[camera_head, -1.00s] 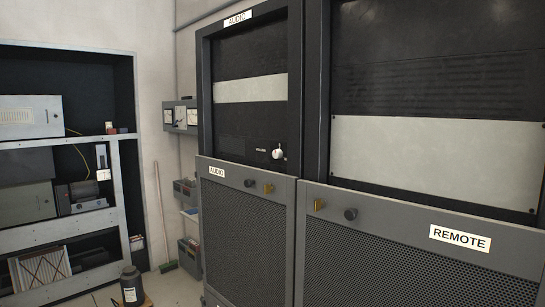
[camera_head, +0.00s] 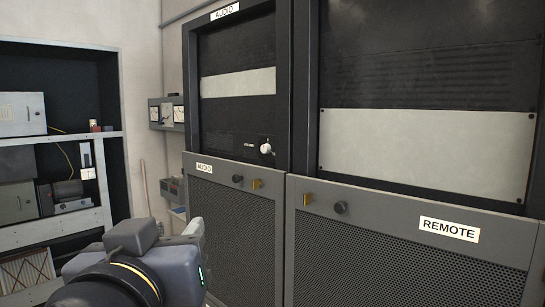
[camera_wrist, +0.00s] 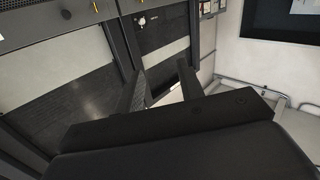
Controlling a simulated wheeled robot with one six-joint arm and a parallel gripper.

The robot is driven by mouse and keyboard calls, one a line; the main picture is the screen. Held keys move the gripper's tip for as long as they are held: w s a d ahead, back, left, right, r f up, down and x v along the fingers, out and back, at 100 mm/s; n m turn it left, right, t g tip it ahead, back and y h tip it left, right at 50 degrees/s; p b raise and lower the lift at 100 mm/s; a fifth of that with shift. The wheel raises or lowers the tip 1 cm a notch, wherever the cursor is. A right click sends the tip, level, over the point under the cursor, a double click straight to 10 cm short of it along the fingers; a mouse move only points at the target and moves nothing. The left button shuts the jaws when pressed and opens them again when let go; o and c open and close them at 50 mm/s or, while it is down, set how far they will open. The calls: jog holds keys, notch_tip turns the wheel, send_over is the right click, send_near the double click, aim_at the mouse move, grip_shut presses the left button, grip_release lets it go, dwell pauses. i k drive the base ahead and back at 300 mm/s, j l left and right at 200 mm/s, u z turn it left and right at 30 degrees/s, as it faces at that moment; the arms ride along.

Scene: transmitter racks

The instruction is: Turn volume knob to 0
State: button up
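The white volume knob (camera_head: 265,149) sits on the dark lower panel of the AUDIO rack in the head view, with small markings around it too small to read. In the wrist view a pale knob (camera_wrist: 141,20) shows near the top on a dark panel. My gripper (camera_wrist: 160,78) shows in the wrist view with its two dark fingers spread apart and nothing between them. It is apart from the knob. In the head view my arm is at the lower left, below and left of the knob; the fingers are not clear there.
The AUDIO rack's mesh door (camera_head: 236,225) has a black knob (camera_head: 238,179) and a brass latch (camera_head: 257,184). The REMOTE rack (camera_head: 425,160) stands to the right. Open shelves (camera_head: 60,140) hold equipment at the left.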

aim_at(265, 148)
jog(key=i+j+z, duration=0.15)
jog(key=z, duration=0.25)
jog(key=i+j+z, duration=0.2)
jog(key=z, duration=0.2)
jog(key=i+j+z, duration=0.1)
jog(key=j+z, duration=0.3)
jog(key=i+j, duration=0.15)
jog(key=j, duration=0.25)
jog(key=i+j+z, duration=0.1)
jog(key=j, duration=0.3)
jog(key=i+j, duration=0.15)
jog(key=j, duration=0.3)
jog(key=z, duration=0.05)
